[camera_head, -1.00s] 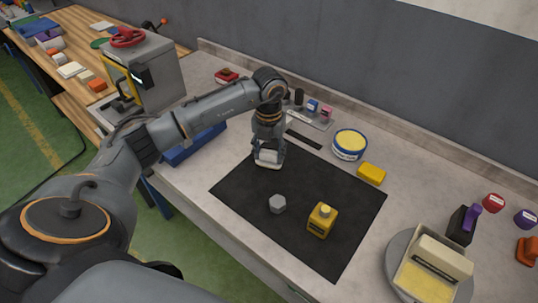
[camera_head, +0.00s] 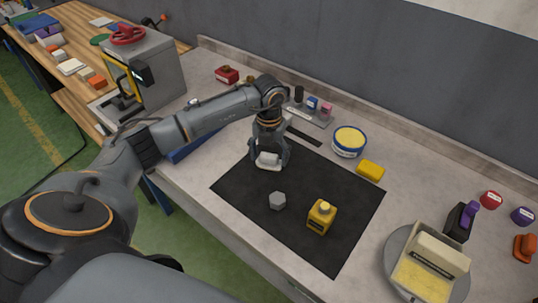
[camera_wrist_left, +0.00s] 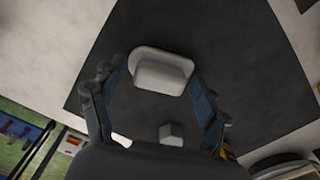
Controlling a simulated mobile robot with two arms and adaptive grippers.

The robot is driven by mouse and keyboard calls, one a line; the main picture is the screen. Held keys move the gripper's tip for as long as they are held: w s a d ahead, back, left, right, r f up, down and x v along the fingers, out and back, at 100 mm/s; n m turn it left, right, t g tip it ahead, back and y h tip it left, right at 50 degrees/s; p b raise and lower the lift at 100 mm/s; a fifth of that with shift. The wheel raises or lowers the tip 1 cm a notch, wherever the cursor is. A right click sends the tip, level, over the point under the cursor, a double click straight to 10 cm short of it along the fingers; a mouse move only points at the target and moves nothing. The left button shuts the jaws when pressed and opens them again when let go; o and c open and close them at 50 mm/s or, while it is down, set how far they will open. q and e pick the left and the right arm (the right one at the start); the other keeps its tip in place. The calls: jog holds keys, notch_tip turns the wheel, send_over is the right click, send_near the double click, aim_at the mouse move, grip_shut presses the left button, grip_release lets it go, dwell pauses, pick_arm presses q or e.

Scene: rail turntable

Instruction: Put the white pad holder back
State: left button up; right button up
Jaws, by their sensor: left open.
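The white pad holder (camera_head: 267,160) rests on the black mat (camera_head: 318,254), close to its upper left corner. In the left wrist view the pad holder (camera_wrist_left: 160,72) is a rounded white block with a wider flat rim. My left gripper (camera_head: 270,163) points down over it, and its fingers stand spread apart to either side. In the wrist view the fingertips of this gripper (camera_wrist_left: 155,82) are on both sides of the holder, with a gap visible on the left. My right gripper does not show.
Behind are a small rack (camera_head: 318,120) with coloured pieces, a round yellow-topped tin (camera_head: 349,142) and a yellow block (camera_head: 370,170). A round grey turntable (camera_head: 398,243) carries a cream box.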

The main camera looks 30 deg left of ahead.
aim_at(269, 155)
pick_arm(q)
notch_tip(269, 155, up, 12)
jog(key=b, duration=0.3)
jog(key=shift+r, duration=0.15)
dwell(0.4)
